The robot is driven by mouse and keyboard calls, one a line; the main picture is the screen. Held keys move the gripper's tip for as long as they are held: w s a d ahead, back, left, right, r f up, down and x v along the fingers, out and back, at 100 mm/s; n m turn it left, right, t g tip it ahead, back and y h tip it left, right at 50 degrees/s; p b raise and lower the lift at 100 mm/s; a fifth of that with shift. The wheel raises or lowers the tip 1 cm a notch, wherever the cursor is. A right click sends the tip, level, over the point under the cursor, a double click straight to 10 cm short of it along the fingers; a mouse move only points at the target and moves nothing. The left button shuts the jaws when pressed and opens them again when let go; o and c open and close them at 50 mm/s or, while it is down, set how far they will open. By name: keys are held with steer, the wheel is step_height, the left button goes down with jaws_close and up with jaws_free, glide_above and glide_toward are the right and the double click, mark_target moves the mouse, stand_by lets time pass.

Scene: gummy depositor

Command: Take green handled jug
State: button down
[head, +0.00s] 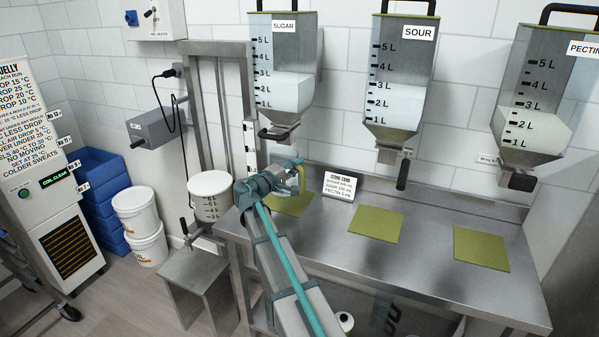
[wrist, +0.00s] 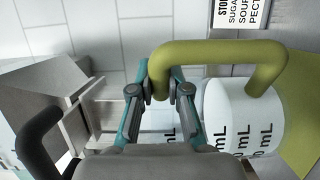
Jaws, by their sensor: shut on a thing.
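The green-handled jug (wrist: 243,125) is a pale cylinder with mL marks and a thick olive-green handle (wrist: 220,50). My gripper (wrist: 170,92) is shut on one leg of that handle in the wrist view. In the head view my gripper (head: 291,172) is over the left end of the steel counter, with the green handle (head: 301,180) at its tip. The jug's body is mostly hidden there by my gripper. The jug is over or on the left green mat (head: 292,206); I cannot tell whether it touches it.
The sugar hopper (head: 284,75) hangs above the jug, its lever close by. The sour hopper (head: 400,75) and pectin hopper (head: 540,85) hang further right. A small sign (head: 341,186) stands beside the left mat. A white-lidded pot (head: 210,190) is left of my gripper.

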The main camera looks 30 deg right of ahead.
steer(key=s+a+b, duration=0.3)
steer(key=s+a, duration=0.8)
steer(key=a, duration=0.1)
steer(key=shift+a, duration=0.35)
steer(key=shift+r, duration=0.1)
